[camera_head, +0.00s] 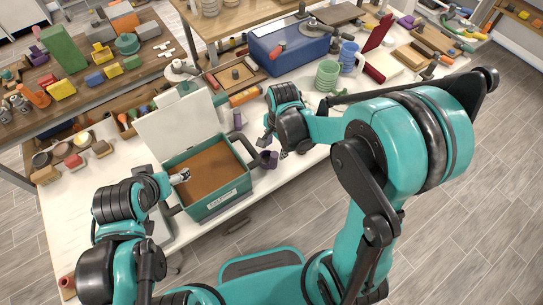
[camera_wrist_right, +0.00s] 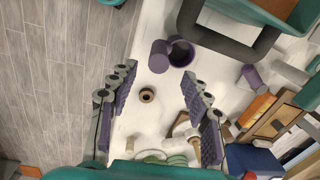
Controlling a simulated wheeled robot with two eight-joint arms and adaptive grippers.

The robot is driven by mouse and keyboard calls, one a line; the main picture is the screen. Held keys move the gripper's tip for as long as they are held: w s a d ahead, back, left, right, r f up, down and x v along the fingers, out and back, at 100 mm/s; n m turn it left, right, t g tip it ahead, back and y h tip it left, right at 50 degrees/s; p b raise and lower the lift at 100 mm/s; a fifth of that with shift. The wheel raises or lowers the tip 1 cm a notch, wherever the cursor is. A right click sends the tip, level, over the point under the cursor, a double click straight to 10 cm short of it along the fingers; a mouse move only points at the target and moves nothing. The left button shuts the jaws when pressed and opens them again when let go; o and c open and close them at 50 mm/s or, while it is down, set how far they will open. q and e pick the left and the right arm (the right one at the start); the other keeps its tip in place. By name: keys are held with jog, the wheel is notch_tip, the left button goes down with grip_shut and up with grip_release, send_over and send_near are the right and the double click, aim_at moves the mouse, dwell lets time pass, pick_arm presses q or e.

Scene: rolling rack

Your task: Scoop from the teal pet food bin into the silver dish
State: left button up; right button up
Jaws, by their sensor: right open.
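The teal bin (camera_head: 221,204) stands at the near edge of the white table, its pale lid (camera_head: 178,124) raised and brown food (camera_head: 205,172) inside. A dark purple scoop-like cup (camera_head: 268,159) lies right of the bin; it also shows in the right wrist view (camera_wrist_right: 181,53). My right gripper (camera_head: 270,138) is open and empty above the table, near this cup; in the wrist view its fingers (camera_wrist_right: 158,80) are apart, with the cup beyond the tips. My left gripper (camera_head: 181,176) is at the bin's left rim; its grip is unclear. I cannot surely pick out the silver dish.
A blue toolbox (camera_head: 288,48) and green stacked rings (camera_head: 327,75) stand farther back. A small brown ring (camera_wrist_right: 147,95) lies below my right gripper. Shelves of blocks stand behind.

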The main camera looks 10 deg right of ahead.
aim_at(275, 157)
jog(key=f, duration=0.2)
jog(key=f+b, duration=0.1)
jog(key=f, duration=0.1)
jog(key=f+b, duration=0.1)
jog(key=f, duration=0.1)
jog(key=shift+a+f, duration=0.2)
jog(key=shift+a, duration=0.05)
grip_shut()
